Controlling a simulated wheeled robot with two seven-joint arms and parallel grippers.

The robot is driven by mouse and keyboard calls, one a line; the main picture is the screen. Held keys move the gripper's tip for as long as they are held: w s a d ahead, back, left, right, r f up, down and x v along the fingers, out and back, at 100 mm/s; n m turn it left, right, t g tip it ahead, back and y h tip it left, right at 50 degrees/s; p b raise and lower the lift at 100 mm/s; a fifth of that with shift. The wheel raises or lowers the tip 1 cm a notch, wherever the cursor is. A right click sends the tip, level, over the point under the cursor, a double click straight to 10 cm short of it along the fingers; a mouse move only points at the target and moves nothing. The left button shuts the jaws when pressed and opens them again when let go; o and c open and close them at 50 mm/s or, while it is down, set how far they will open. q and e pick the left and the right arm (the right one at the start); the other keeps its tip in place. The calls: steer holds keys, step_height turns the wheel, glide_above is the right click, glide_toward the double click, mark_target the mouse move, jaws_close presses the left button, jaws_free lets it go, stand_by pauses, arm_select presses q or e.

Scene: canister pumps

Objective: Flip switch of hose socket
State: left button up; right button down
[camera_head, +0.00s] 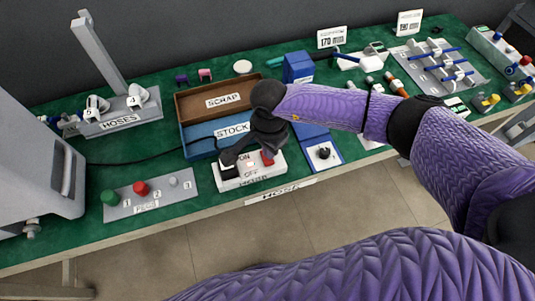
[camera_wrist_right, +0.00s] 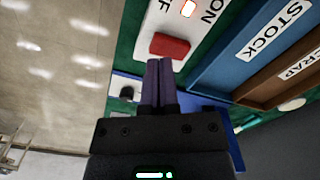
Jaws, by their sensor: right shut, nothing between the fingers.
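The hose socket is a white power strip (camera_head: 250,176) at the front edge of the green table, marked ON and OFF. A red rocker switch (camera_head: 267,158) sits at its right end, and a small lamp between the labels looks lit. A black plug (camera_head: 229,172) sits at its left end. My right gripper (camera_head: 268,150) is shut and empty, pointing down over the switch. In the right wrist view, its fingertips (camera_wrist_right: 159,63) are at the edge of the red switch (camera_wrist_right: 169,45); I cannot tell whether they touch. My left gripper is out of view.
Behind the strip stand the blue STOCK tray (camera_head: 200,149) and the brown SCRAP tray (camera_head: 187,108). A grey plate with pegs (camera_head: 150,197) lies left. A blue-edged card with a black knob (camera_head: 323,153) lies right. A black cable runs left across the table.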

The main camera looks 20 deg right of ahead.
steer(key=shift+f+b, duration=1.05)
steer(key=shift+f, duration=0.2)
stand_by(0.8)
steer(key=shift+r, duration=0.1)
step_height(320, 180, up, 7)
steer(key=p, duration=0.5)
